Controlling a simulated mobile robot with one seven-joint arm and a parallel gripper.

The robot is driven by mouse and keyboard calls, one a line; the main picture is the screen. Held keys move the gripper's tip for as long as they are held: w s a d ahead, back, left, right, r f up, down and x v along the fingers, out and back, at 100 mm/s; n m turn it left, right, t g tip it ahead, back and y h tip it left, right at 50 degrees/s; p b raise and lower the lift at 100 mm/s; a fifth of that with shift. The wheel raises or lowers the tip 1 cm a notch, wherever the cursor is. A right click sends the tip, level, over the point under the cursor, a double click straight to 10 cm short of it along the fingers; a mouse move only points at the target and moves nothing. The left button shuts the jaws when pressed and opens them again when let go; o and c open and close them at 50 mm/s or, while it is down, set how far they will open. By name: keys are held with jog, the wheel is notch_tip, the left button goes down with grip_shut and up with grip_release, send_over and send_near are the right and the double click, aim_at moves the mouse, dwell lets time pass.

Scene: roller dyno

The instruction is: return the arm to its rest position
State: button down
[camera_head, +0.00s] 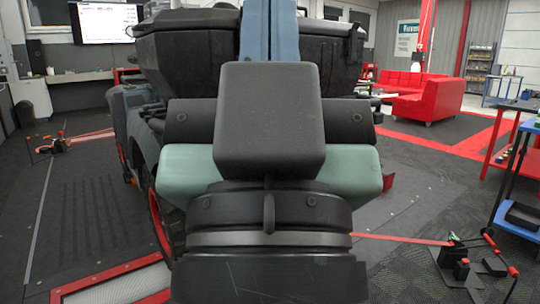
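My own arm (268,120) fills the middle of the camera_head view, close to the camera. A black block-shaped housing stands above a thick round black joint with a grey band, with pale green parts on both sides. A blue part rises behind the housing to the top edge. I cannot make out my gripper or its fingers anywhere. The arm hides much of what lies behind it.
A dark vehicle (190,52) with red-rimmed wheels stands just behind the arm. Red sofas (428,98) are at the back right, and a blue-and-red workbench (515,185) is at the right edge. Strap fixtures (455,265) stand on the floor at lower right.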

notch_tip(320, 180, up, 36)
jog(key=p, duration=3.3)
jog(key=shift+w+f, duration=0.15)
jog(key=shift+f, duration=0.1)
